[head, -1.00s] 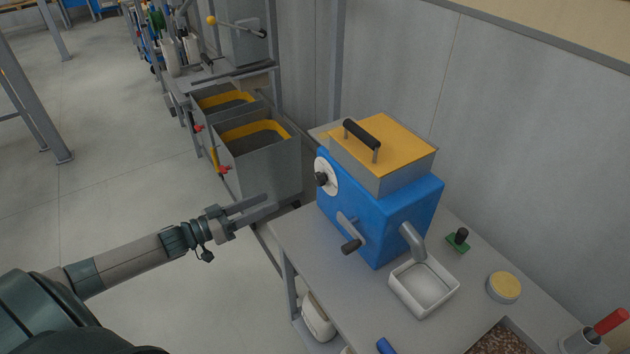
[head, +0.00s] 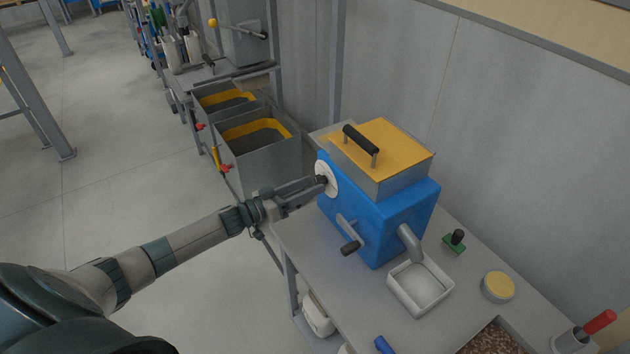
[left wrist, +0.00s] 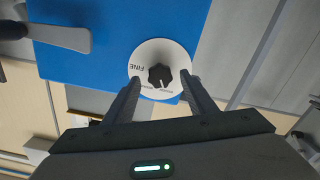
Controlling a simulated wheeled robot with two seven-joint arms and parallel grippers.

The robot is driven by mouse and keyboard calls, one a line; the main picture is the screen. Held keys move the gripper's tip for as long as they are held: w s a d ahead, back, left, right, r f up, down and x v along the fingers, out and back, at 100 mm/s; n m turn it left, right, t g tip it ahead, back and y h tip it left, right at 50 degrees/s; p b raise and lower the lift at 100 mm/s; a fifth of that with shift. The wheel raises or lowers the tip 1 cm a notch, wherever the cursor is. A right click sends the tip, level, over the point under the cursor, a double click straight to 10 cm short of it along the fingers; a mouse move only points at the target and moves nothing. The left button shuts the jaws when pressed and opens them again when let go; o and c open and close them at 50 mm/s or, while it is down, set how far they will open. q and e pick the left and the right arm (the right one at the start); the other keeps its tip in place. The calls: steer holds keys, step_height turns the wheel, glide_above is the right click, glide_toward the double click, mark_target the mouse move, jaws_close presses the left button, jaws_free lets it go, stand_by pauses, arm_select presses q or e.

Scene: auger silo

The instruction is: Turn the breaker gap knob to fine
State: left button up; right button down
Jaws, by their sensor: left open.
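The blue breaker (head: 377,212) stands on the grey bench with a yellow-topped lid. Its gap knob is black on a white round dial (head: 331,177) on the left face. In the left wrist view the knob (left wrist: 160,76) sits at the middle of the dial (left wrist: 146,59), where the word FINE reads at the left; a white pointer mark on the knob faces the lower edge. My left gripper (head: 323,184) is at the dial, fingers open. In the left wrist view its fingertips (left wrist: 159,78) lie either side of the knob, with gaps showing. My right gripper is out of view.
A crank handle (head: 349,243) sticks out from the breaker below the dial. A white tray (head: 421,310) stands under the spout (head: 411,242). A green-based item (head: 455,241), a yellow-lidded tin (head: 498,287) and a tray of brown grains (head: 492,340) are on the right. Grey bins (head: 262,165) stand behind.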

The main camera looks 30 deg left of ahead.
arm_select(q)
steer(key=shift+x, duration=1.3)
steer(key=c, duration=1)
steer(key=shift+c, duration=0.2)
